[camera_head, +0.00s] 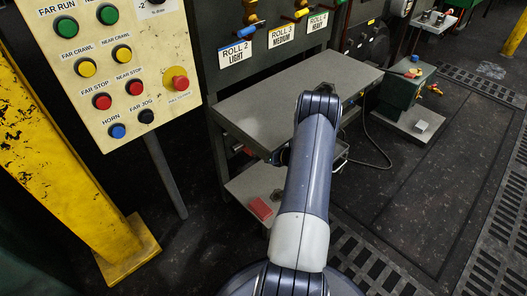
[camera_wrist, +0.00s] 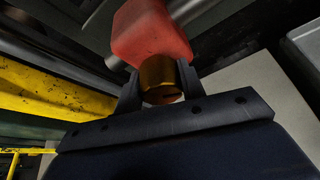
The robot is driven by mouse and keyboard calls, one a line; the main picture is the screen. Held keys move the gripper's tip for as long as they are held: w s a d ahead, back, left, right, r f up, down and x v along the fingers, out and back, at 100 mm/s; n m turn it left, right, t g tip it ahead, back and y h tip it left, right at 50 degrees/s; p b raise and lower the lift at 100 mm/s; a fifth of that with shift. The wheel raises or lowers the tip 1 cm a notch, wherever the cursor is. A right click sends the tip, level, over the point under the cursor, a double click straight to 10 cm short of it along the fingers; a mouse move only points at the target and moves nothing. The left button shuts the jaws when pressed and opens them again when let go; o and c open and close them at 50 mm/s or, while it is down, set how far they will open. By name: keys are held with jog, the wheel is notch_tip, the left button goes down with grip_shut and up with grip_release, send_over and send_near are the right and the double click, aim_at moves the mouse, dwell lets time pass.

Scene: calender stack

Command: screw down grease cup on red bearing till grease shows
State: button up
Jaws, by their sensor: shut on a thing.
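In the wrist view, a red bearing block (camera_wrist: 150,33) fills the top middle. A brass grease cup (camera_wrist: 158,70) sits against its near end. My gripper (camera_wrist: 160,82) is shut on the cup, with one dark finger on each side of it. The join between the cup and the red block is partly visible, and I see no grease there. In the head view, my arm hides the gripper and the cup. A red block (camera_head: 260,208) shows on a low shelf left of my arm; I cannot tell whether it is the same bearing.
A grey bench top (camera_head: 245,110) lies around my forearm. A yellow-cream button panel (camera_head: 115,65) and a yellow post (camera_head: 70,160) stand at left. A green box unit (camera_head: 405,92) stands at the right on a pale base. Dark floor at right is open, edged by slotted grating.

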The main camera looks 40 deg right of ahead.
jog(key=o, duration=1)
jog(key=p+v, duration=0.2)
jog(key=v, duration=0.8)
jog(key=shift+s+d+r+p, duration=0.1)
jog(key=shift+s+r+p, duration=0.05)
jog(key=shift+s+p, duration=0.25)
jog(key=shift+w, duration=0.1)
jog(key=b+x, duration=0.3)
jog(key=x, duration=0.7)
jog(key=shift+w+f, duration=0.1)
jog(key=shift+f, duration=0.1)
jog(key=shift+w, duration=0.3)
